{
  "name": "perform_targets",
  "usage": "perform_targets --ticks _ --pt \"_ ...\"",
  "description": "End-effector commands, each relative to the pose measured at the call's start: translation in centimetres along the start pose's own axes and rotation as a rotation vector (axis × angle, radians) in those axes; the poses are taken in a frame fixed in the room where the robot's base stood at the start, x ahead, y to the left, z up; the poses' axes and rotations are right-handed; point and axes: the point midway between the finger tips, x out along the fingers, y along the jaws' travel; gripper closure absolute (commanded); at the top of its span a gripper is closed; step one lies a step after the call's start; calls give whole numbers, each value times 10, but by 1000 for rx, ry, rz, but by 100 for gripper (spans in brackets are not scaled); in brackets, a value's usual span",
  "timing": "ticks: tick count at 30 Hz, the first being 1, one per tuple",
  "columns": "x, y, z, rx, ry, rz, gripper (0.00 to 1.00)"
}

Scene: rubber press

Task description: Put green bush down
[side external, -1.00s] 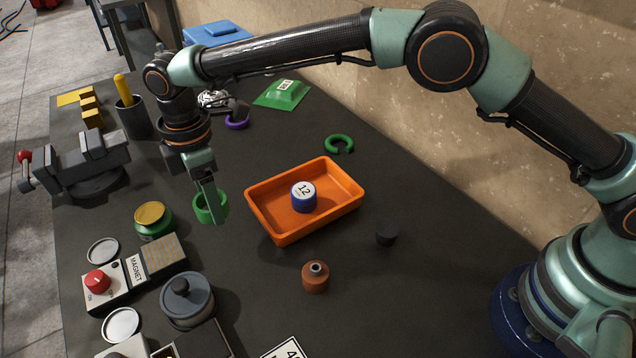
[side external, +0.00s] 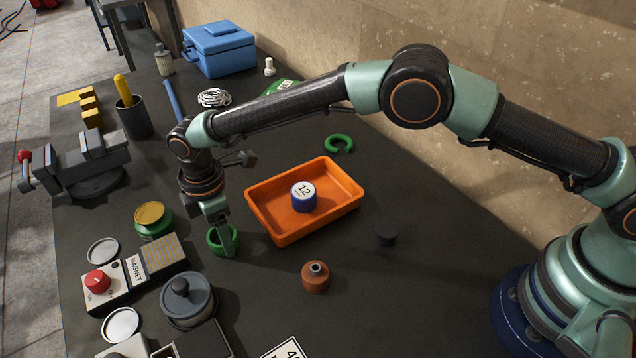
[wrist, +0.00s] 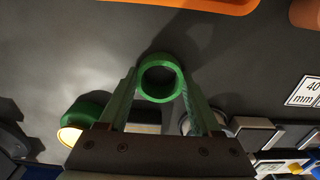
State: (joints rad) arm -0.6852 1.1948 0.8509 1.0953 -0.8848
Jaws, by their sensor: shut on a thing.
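The green bush (side external: 213,246) is a short, thick-walled green ring. My gripper (side external: 227,250) is shut on it, with a finger on each side. The bush is low over the dark table, left of the orange tray; I cannot tell whether it touches the tabletop. In the wrist view the bush (wrist: 160,98) sits between the two green fingertips (wrist: 160,84), and its open bore shows. Part of the bush is hidden by a finger in the side view.
The orange tray (side external: 275,229) with a blue piece marked 12 (side external: 303,197) stands close on the right. A green jar with a yellow top (side external: 152,219) and the magnet box (side external: 137,268) are on the left. A lidded grey pot (side external: 187,300) is nearer. Table between pot and orange-brown bottle (side external: 315,278) is clear.

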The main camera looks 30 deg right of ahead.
Motion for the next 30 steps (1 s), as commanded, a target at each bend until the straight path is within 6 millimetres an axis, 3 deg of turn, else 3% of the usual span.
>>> perform_targets --ticks 4,5,6,7,20,30 --pt "4 0 0 0 0 0 88" --pt "3 0 0 0 0 0 23" --pt "3 0 0 0 0 0 8" --pt "3 0 0 0 0 0 5" --pt "-6 0 0 0 1 1 5" --pt "-72 1 -1 0 2 3 5"
